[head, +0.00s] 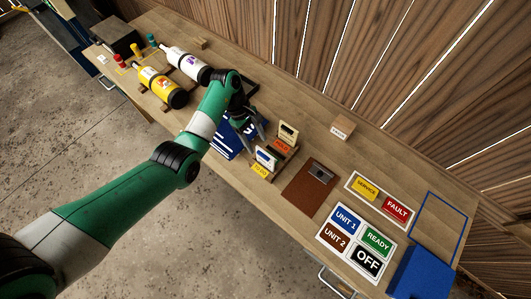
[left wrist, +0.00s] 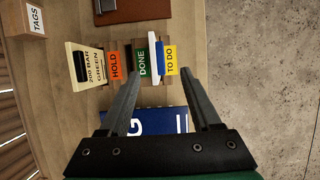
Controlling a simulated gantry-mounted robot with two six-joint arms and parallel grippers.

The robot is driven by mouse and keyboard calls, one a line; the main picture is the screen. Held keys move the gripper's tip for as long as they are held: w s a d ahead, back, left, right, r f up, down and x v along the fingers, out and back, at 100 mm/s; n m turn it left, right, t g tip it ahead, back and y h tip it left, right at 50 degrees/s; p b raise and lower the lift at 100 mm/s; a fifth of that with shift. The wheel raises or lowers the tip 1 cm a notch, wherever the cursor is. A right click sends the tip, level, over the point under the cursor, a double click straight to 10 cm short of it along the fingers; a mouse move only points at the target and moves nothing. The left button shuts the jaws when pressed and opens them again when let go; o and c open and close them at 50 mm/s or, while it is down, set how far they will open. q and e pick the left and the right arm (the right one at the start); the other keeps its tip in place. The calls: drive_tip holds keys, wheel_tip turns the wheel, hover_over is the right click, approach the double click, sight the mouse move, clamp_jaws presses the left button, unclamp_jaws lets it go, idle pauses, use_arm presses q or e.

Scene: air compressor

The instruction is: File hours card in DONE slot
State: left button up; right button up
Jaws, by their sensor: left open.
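A wooden card rack (head: 283,160) stands on the bench with HOLD, DONE and TO DO labels. A white card with a blue face (head: 267,157) stands right behind the yellow TO DO label (head: 260,170); its writing is not readable. In the left wrist view the card (left wrist: 154,50) is edge-on, between the green DONE label (left wrist: 142,60) and the TO DO label (left wrist: 170,58). A cream "200 BAR GREEN" card (left wrist: 88,66) stands behind the orange HOLD label (left wrist: 115,66). My left gripper (left wrist: 160,78) is open and empty, its fingers pointing toward the rack. My right gripper is out of view.
A blue printed item (head: 226,142) lies beside the rack under my left gripper. A brown clipboard (head: 311,187) and label plates lie to the right. A TAGS block (head: 342,130) stands behind. Two bottles (head: 160,87) lie at the left.

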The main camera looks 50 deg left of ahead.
sight(263, 153)
use_arm(q)
drive_tip(key=x, duration=0.2)
drive_tip(key=shift+d+f, duration=0.2)
drive_tip(key=shift+f, duration=0.15)
drive_tip(key=b+x, duration=0.1)
drive_tip(key=x, duration=0.1)
drive_tip(key=b+x, duration=0.1)
drive_tip(key=x, duration=0.2)
drive_tip(key=shift+w+d, duration=0.1)
drive_tip(key=shift+w, duration=0.1)
clamp_jaws()
